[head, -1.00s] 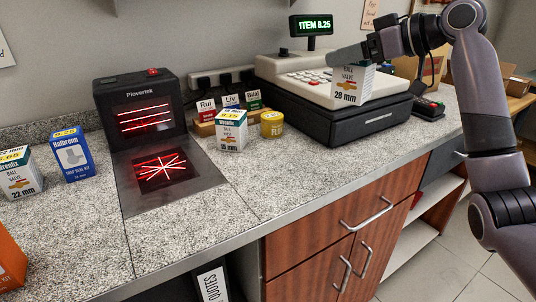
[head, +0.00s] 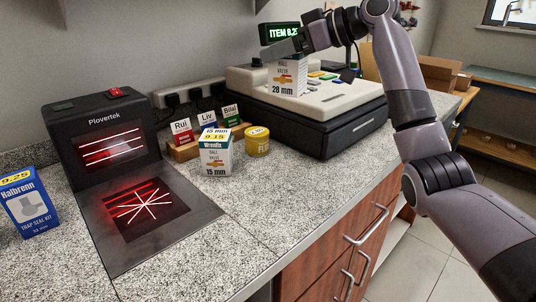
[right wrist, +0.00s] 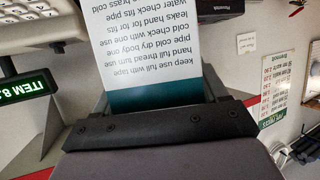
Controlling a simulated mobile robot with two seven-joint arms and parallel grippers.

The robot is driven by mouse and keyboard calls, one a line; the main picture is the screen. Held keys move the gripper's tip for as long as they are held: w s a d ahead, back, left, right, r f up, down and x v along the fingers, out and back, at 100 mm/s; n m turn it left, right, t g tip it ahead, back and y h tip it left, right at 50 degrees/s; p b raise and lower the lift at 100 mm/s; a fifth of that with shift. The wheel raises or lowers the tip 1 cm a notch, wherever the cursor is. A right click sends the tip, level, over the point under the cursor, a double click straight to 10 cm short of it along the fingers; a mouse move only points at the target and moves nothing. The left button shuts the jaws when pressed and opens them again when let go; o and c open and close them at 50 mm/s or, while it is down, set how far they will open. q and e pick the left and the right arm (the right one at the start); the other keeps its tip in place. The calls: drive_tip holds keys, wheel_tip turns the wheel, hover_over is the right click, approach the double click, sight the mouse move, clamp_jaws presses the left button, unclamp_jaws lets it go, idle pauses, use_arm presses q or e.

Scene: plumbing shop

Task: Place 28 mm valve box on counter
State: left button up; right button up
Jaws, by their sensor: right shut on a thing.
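The 28 mm valve box (head: 288,78) is white with a ball valve picture and hangs upright in front of the cash register. My right gripper (head: 290,50) is shut on its top; the right wrist view also shows the box (right wrist: 150,45), its printed side and teal band between the fingers (right wrist: 155,105). The granite counter (head: 250,205) has bare room in front of the register and right of the scanner. My left gripper is not in view.
A Plovertek scanner (head: 105,125) with red laser lines stands at left, beside a blue Halbrenn box (head: 28,205). A 15 mm valve box (head: 215,155), a yellow tin (head: 258,142) and small name cards (head: 182,133) stand mid-counter. The register (head: 330,125) is behind.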

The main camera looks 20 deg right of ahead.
drive_tip(key=shift+d+f+b, duration=0.1)
drive_tip(key=shift+f+b, duration=0.65)
drive_tip(key=shift+f, duration=8.4)
drive_tip(key=shift+f, duration=0.15)
drive_tip(key=o, duration=1.4)
drive_tip(key=v, duration=1.2)
drive_tip(key=shift+b, duration=0.35)
